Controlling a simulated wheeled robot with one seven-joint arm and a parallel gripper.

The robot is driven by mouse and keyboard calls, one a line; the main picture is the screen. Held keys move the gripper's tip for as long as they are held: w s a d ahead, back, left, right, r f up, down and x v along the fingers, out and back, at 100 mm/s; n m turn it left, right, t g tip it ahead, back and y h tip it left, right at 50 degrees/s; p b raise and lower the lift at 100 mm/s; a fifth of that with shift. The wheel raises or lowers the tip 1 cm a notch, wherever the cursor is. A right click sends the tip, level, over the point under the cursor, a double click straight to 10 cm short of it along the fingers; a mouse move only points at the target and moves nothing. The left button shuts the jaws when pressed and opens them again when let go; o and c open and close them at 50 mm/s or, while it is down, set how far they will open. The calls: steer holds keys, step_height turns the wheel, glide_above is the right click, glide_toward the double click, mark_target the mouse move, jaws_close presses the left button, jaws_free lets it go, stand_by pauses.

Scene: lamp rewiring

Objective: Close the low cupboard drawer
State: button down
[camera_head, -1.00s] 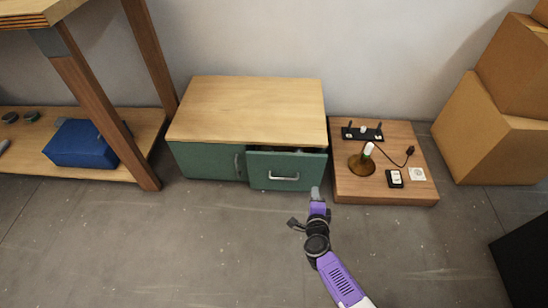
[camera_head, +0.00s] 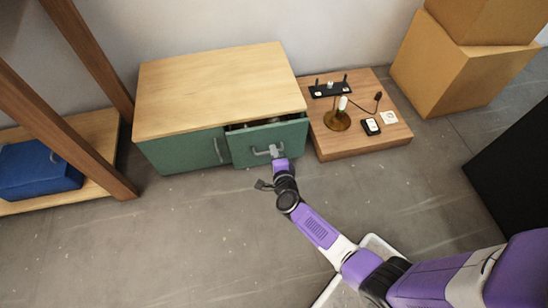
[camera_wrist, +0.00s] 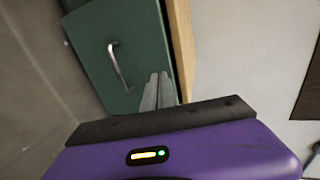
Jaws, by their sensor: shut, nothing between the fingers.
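The low cupboard (camera_head: 215,85) has a pale wooden top and green fronts. Its right-hand drawer (camera_head: 240,153) stands partly open, with a dark gap and some contents showing under the top. The drawer has a metal handle (camera_head: 259,152); the handle also shows in the wrist view (camera_wrist: 119,68). My gripper (camera_head: 275,150) is shut and empty, in front of the drawer face near the handle. In the wrist view its fingers (camera_wrist: 158,90) are together beside the handle, over the green front. I cannot tell whether they touch it.
A low wooden platform (camera_head: 350,147) right of the cupboard carries a lamp base (camera_head: 337,121), a black power strip (camera_head: 330,89) and small parts. Cardboard boxes (camera_head: 455,70) stand farther right. A shelf with a blue box (camera_head: 38,170) is at left. The floor in front is clear.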

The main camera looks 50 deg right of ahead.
mark_target(267, 128)
steer(key=b+x, duration=0.1)
steer(key=x, duration=0.2)
steer(key=b+x, duration=0.2)
steer(key=x, duration=0.2)
steer(key=shift+w+d+r, duration=0.15)
steer(key=shift+w+d, duration=0.05)
steer(key=shift+d, duration=0.05)
steer(key=shift+w+d+b, duration=0.3)
steer(key=shift+w+d, duration=0.1)
steer(key=shift+w, duration=0.2)
steer(key=shift+w+d+b, duration=0.2)
steer(key=shift+w+d, duration=0.15)
steer(key=shift+w, duration=0.25)
steer(key=shift+w+d+b, duration=0.2)
steer(key=shift+w+d, duration=0.2)
steer(key=shift+w, duration=0.15)
steer(key=shift+s, duration=0.1)
